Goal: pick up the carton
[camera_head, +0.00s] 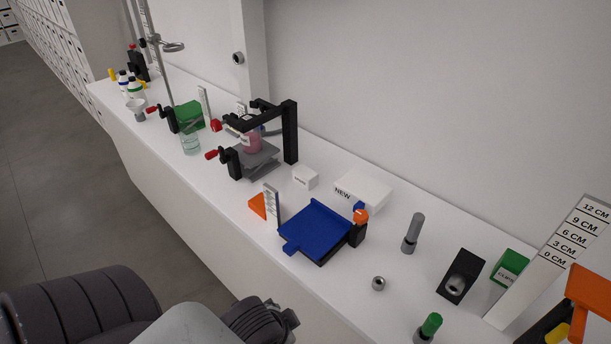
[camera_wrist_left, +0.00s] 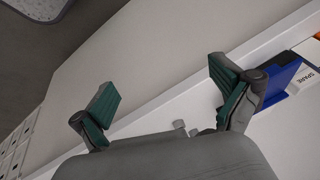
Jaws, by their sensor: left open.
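Two white boxes could be the carton, and I cannot tell which is meant. The larger white box (camera_head: 371,187), marked NEW, lies behind the blue tray. A smaller white box (camera_head: 305,177) with a small label I cannot read stands to its left. My left gripper (camera_wrist_left: 165,95) is open and empty, over the counter's front edge and floor. It shows partly at the bottom of the head view, well short of both boxes. In the left wrist view a white item marked SPARE (camera_wrist_left: 290,80) is cut off at the right edge. My right gripper is not in view.
The blue tray (camera_head: 314,228) stands in front of the boxes, with an orange wedge (camera_head: 257,205) to its left. A black stand with a pink jar (camera_head: 252,143) is further left.

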